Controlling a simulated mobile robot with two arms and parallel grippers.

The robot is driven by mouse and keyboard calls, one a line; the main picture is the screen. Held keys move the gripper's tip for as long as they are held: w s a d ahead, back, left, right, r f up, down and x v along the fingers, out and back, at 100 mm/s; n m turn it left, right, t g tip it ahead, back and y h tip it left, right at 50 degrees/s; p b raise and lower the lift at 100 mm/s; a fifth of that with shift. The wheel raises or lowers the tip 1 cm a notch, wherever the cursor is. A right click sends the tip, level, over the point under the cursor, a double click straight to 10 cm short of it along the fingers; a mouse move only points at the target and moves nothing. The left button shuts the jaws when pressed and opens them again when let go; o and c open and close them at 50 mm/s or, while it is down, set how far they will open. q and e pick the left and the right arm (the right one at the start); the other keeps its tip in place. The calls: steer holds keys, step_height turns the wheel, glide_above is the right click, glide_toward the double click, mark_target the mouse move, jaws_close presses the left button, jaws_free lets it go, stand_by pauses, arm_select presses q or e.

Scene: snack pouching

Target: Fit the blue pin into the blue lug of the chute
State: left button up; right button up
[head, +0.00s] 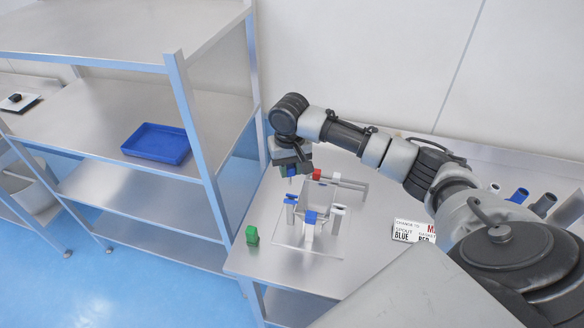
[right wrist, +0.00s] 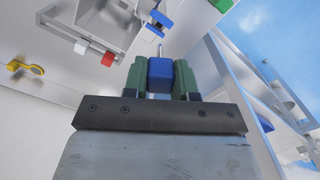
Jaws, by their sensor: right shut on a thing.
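My right gripper (head: 292,172) is over the far part of the steel table, shut on the blue pin. In the right wrist view, the blue pin (right wrist: 160,74) has a block-shaped head between the green fingers, and its thin metal shaft points away from the gripper. The grey chute (head: 320,193) stands on a clear base plate, just below and right of the gripper. A blue lug (head: 291,199) is at its left side, below the pin; it also shows in the right wrist view (right wrist: 160,19), beyond the shaft tip. The pin and lug look apart. My left gripper is out of view.
Red (head: 317,174) and white (head: 336,177) pieces sit at the chute's far side. A blue piece (head: 310,217) is at its front. A green block (head: 252,235) stands at the table's left edge. A sign card (head: 408,231) lies right. Shelving with a blue tray (head: 157,143) is left.

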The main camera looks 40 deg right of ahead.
mark_target(290, 179)
steer(key=shift+f, duration=2.15)
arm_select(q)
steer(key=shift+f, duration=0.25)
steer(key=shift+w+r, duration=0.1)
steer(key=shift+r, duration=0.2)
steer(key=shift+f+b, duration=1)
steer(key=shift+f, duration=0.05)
arm_select(e)
steer(key=shift+f, duration=2.75)
steer(key=o, duration=1)
steer(key=shift+r, duration=0.1)
